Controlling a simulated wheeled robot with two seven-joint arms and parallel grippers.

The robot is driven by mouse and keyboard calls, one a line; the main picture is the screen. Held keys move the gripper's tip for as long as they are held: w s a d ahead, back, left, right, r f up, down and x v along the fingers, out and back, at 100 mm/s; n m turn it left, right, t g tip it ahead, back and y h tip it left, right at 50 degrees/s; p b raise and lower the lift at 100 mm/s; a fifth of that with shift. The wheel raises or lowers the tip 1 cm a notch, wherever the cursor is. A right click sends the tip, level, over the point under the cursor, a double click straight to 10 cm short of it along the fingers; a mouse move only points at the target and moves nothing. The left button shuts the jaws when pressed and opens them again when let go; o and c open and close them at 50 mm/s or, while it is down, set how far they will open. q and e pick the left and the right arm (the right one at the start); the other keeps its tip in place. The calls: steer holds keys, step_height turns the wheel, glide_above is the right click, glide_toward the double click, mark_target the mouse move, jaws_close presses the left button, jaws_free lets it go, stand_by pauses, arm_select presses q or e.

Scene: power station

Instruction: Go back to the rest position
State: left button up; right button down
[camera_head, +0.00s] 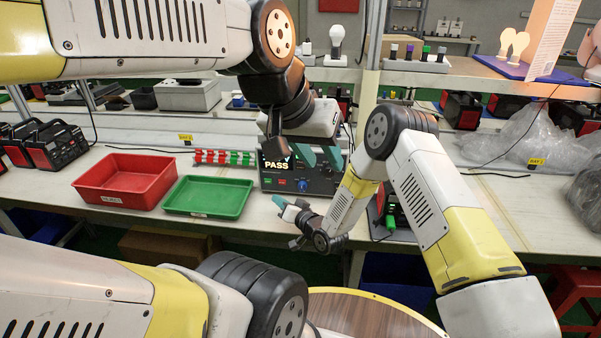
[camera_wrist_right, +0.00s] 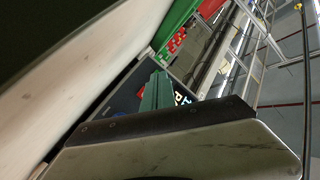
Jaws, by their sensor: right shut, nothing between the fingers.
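My left gripper (camera_head: 320,157) hangs in front of the black tester with the lit PASS screen (camera_head: 276,165), its two teal fingers apart with nothing seen between them. My right gripper (camera_head: 284,205) is by the front edge of the workbench, below and left of the left one. In the right wrist view its teal fingers (camera_wrist_right: 157,92) are together and empty, with the tester's lit screen (camera_wrist_right: 181,98) beyond them.
A red tray (camera_head: 124,181) and a green tray (camera_head: 208,197) sit on the workbench (camera_head: 490,215), left of the tester. Red and green parts (camera_head: 224,158) lie behind the green tray. Clear plastic bags (camera_head: 530,135) lie at right. A round wooden surface (camera_head: 365,315) is at bottom.

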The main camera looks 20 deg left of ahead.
steer(key=w+d+r+t+h, duration=0.1)
steer(key=w+d+r+h, duration=0.1)
steer(key=w+d+r, duration=0.4)
steer(key=w+d+r+h, duration=0.25)
steer(key=d+r, duration=0.25)
steer(key=r, duration=0.3)
steer(key=d+r+h, duration=0.3)
steer(key=d+r, duration=0.9)
steer(key=d, duration=0.2)
steer(key=s+d+r+m+g+h, duration=0.1)
steer(key=s+d+r+h, duration=0.1)
steer(key=s+d+r, duration=0.4)
steer(key=s+d+r+m+h, duration=0.2)
steer(key=s+d, duration=0.6)
steer(key=d, duration=0.3)
steer(key=s+d+g, duration=0.1)
steer(key=s+d, duration=0.2)
steer(key=s, duration=0.5)
steer(key=s+d+g, duration=0.1)
steer(key=s+d, duration=0.2)
steer(key=s, duration=0.6)
steer(key=shift+s+d+r+m, duration=0.15)
steer(key=shift+s+r+m, duration=0.05)
steer(key=shift+m, duration=0.2)
